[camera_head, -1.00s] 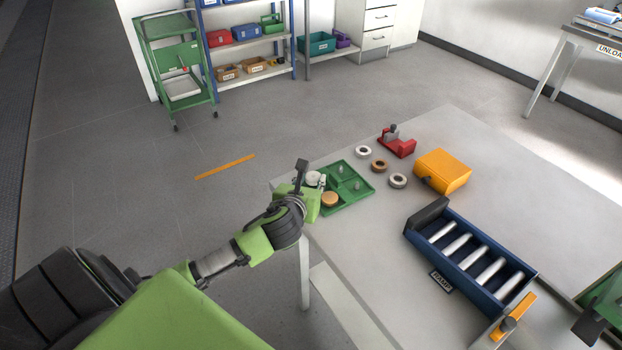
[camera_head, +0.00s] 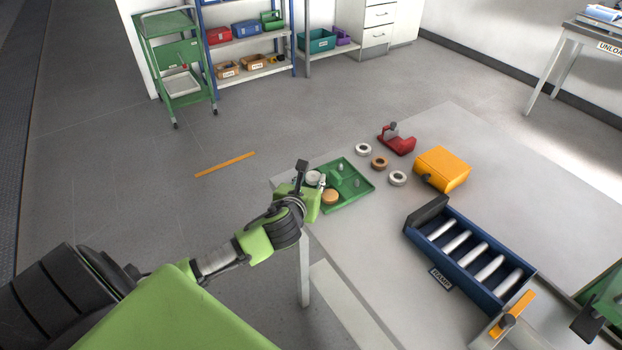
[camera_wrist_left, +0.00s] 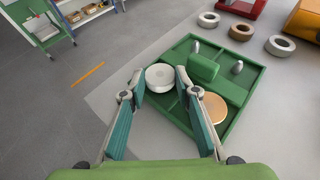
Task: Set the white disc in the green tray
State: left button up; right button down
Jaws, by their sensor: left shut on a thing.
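The white disc (camera_wrist_left: 160,77) is between the two fingers of my left gripper (camera_wrist_left: 161,78) in the left wrist view. The gripper is shut on it, over the left corner of the green tray (camera_wrist_left: 237,112). I cannot tell whether the disc touches the tray floor. In the head view my left gripper (camera_head: 317,184) is at the tray's (camera_head: 352,201) left edge, and the white disc (camera_head: 313,177) shows beside it. A tan disc (camera_wrist_left: 215,107) lies in the tray's near compartment. Two grey pegs and a green block are also in the tray. My right gripper is not seen.
Two white rings (camera_head: 363,149) (camera_head: 398,179) and a brown ring (camera_head: 379,164) lie beyond the tray. A red holder (camera_head: 397,141), a yellow box (camera_head: 442,169) and a blue roller ramp (camera_head: 465,258) stand farther right. The grey table is bare between tray and ramp.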

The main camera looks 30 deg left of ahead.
pick_arm(q)
jog(key=o, duration=1.5)
jog(key=shift+r, duration=0.1)
notch_tip(320, 180, up, 7)
jog(key=p, duration=0.8)
jog(key=shift+p, duration=0.4)
